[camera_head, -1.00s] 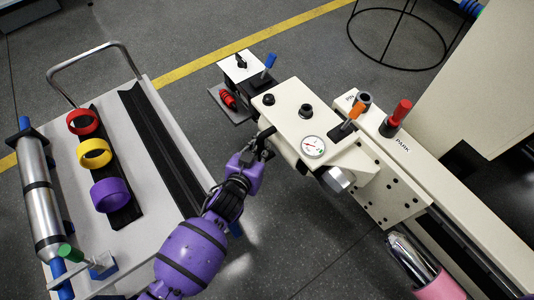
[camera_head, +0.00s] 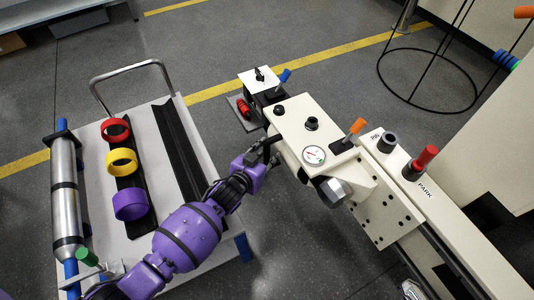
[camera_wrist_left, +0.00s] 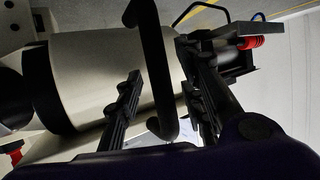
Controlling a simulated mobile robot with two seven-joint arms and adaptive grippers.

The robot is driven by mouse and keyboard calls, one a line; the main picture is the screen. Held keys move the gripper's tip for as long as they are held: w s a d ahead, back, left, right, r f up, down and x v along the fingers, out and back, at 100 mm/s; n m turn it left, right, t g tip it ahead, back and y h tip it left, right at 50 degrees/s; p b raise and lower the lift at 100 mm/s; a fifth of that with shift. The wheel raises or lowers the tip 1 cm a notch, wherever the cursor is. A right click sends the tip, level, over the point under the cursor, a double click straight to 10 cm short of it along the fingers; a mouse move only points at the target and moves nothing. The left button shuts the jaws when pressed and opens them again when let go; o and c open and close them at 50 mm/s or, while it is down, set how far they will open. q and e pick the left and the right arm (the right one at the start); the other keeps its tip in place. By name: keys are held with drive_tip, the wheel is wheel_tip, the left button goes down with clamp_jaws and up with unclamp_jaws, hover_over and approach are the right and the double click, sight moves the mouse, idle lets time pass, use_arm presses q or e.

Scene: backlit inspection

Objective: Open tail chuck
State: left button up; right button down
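The cream tailstock housing (camera_head: 298,122) carries a round dial gauge (camera_head: 314,155), an orange-tipped lever (camera_head: 356,126) and a grey knob on its near side. My left gripper (camera_head: 262,153) is at the housing's left side, by a black bar handle. In the left wrist view my left gripper (camera_wrist_left: 162,88) has its two fingers apart, with the black bar handle (camera_wrist_left: 151,62) showing between them. I cannot tell whether either finger touches the bar. A cream cylinder with a black band (camera_wrist_left: 95,75) lies behind the fingers. My right gripper is not in view.
A cart (camera_head: 215,160) at left holds a steel cylinder (camera_head: 65,205), red, yellow and purple rings and a black V-channel. A red-handled lever (camera_head: 420,162) stands by the PARK label. A small shelf with a red item (camera_head: 244,109) is beyond the housing. Open floor lies between cart and machine.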

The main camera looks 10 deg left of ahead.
sight(267, 142)
use_arm(q)
wheel_tip(267, 142, up, 10)
drive_tip(key=shift+r, duration=0.1)
idle(0.5)
idle(0.4)
